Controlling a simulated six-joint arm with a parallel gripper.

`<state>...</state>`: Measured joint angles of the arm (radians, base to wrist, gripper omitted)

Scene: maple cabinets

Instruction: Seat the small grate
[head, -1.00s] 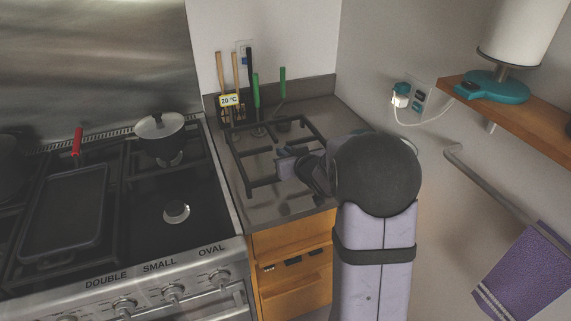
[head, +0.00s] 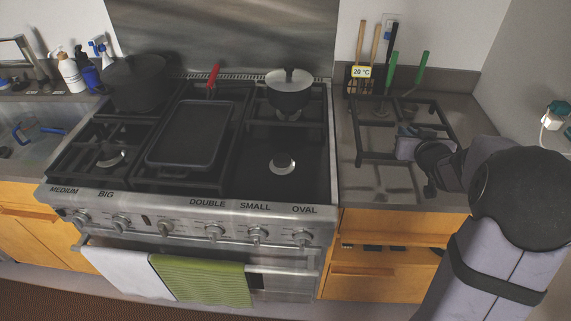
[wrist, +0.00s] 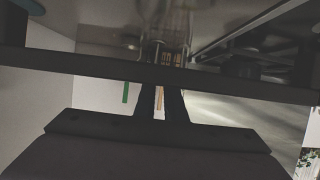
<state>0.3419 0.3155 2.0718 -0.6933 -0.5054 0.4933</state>
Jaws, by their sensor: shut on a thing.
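The small grate (head: 356,135) is a dark open square frame over the counter right of the stove. My gripper (head: 408,140) is shut on its right side, reaching in from the right. Whether the grate is clear of the counter is hard to tell. In the wrist view a dark grate bar (wrist: 130,70) crosses in front of my gripper's fingers (wrist: 160,104). On the stove, the front right bay has a bare burner (head: 282,162) with no grate over it, above the labels "SMALL" and "OVAL".
A lidded pot (head: 289,92) stands behind the bare burner. A griddle (head: 193,134) lies to its left, and a big dark pot (head: 135,82) stands back left. A utensil holder with a "20 °C" tag (head: 361,72) and green-handled tools stand behind the grate.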

